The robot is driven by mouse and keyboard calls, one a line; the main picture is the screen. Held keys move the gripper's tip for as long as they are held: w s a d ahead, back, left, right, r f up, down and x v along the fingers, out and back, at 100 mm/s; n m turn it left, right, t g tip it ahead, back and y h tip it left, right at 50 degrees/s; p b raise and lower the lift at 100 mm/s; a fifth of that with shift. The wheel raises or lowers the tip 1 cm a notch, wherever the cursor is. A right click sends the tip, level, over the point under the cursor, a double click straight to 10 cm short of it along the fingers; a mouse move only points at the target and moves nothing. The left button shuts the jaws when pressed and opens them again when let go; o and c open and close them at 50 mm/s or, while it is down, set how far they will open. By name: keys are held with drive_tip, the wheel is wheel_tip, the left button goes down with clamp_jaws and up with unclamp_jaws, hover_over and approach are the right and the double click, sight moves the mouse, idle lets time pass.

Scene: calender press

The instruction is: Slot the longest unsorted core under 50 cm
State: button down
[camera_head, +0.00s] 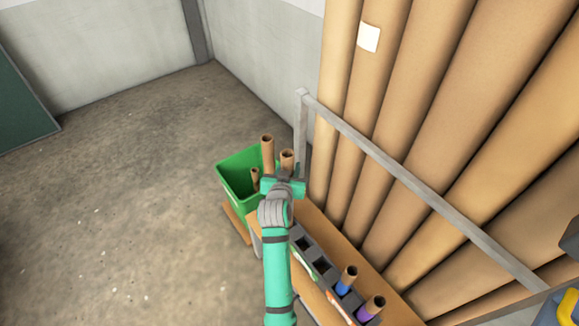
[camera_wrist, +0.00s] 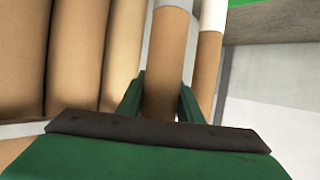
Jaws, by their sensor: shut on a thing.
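My gripper (camera_head: 283,184) is at the right edge of the green bin (camera_head: 228,178). In the wrist view my gripper (camera_wrist: 161,86) is shut on a brown cardboard core (camera_wrist: 160,96) with a grey band. The held core (camera_head: 287,160) seems to be the one just above the gripper in the head view; its lower end is hidden. A taller core (camera_head: 267,150) and a short core (camera_head: 255,178) stand in the bin. The slot rack (camera_head: 303,246) has dark, empty-looking slots nearest the gripper. Its front slots hold a blue-banded core (camera_head: 347,279) and a purple-banded core (camera_head: 371,308).
Large brown rolls (camera_head: 405,120) lean behind a grey metal rail (camera_head: 400,170) along the right. The rack sits on a wooden bench (camera_head: 400,312). Concrete floor (camera_head: 130,200) is clear at left. A white-banded core (camera_wrist: 209,65) shows beside the held one.

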drive_tip(key=shift+w+f, duration=0.1)
drive_tip(key=shift+f, duration=0.1)
drive_tip(key=shift+a+f, duration=0.15)
drive_tip(key=shift+f, duration=0.45)
drive_tip(key=c, duration=1.2)
unclamp_jaws()
drive_tip(key=v, duration=1.1)
